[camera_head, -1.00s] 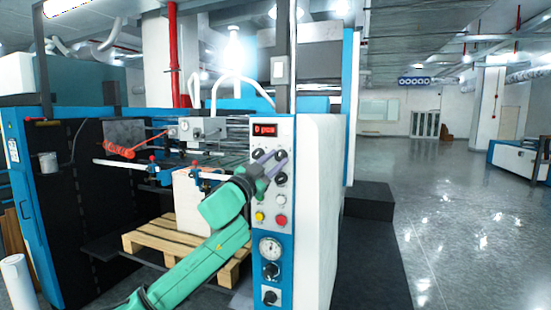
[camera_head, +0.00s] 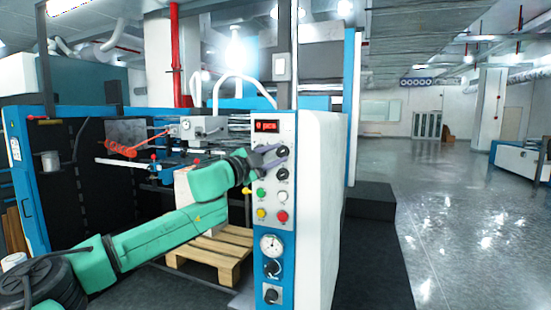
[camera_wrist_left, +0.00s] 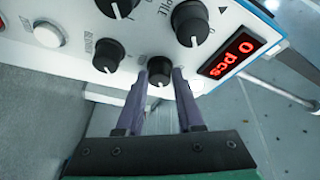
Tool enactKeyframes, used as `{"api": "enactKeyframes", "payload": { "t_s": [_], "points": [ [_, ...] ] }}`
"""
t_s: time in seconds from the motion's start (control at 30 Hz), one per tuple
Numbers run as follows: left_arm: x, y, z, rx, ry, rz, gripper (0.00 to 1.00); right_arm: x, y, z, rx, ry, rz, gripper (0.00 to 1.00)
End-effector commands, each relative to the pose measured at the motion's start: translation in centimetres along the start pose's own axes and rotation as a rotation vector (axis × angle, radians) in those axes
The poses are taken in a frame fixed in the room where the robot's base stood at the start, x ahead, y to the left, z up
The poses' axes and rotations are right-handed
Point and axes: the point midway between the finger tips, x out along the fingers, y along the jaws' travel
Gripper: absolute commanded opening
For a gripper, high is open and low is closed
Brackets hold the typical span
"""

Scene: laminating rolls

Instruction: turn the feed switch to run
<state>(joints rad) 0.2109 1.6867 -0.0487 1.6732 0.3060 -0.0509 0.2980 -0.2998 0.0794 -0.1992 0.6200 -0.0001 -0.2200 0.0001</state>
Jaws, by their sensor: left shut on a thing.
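The feed switch (camera_wrist_left: 159,66) looks to be the black knob between my left gripper's fingers in the left wrist view; its label is too small to read for sure. My left gripper (camera_wrist_left: 160,80) is shut on this knob, one purple finger on each side. A small white mark on the knob shows between the fingers. In the head view my left gripper (camera_head: 268,156) is at the upper left of the control panel (camera_head: 287,128), just below the red display (camera_head: 265,126), and hides the knob. My right gripper is not in view.
Other black knobs (camera_wrist_left: 108,55) sit close around the held one, including a large one (camera_wrist_left: 192,22). Coloured buttons, including a red one (camera_head: 282,216), and a gauge (camera_head: 271,245) are lower on the panel. A wooden pallet (camera_head: 212,255) stands behind my arm.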

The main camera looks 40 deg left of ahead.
Motion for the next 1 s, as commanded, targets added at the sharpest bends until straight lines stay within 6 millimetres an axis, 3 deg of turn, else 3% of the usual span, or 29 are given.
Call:
{"api": "enactKeyframes", "payload": {
  "t_s": [0.3,0.83,0.87,0.9,0.93,1.0],
  "points": [
    [0.0,-0.07,0.0,0.11,-0.008,0.047,0.0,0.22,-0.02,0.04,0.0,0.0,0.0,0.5],
    [0.0,-0.07,0.0,0.135,-0.009,0.058,0.0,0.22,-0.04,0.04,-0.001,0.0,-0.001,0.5],
    [0.0,-0.08,0.0,0.135,-0.009,0.058,0.4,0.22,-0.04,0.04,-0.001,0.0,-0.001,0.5],
    [0.0,-0.08,0.0,0.135,-0.009,0.058,0.55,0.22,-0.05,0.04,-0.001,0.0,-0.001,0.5],
    [0.0,-0.08,0.0,0.135,-0.009,0.058,0.66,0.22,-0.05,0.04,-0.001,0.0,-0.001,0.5],
    [0.0,-0.09,0.0,0.134,-0.009,0.058,0.66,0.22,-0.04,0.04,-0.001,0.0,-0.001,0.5]
  ]
}}
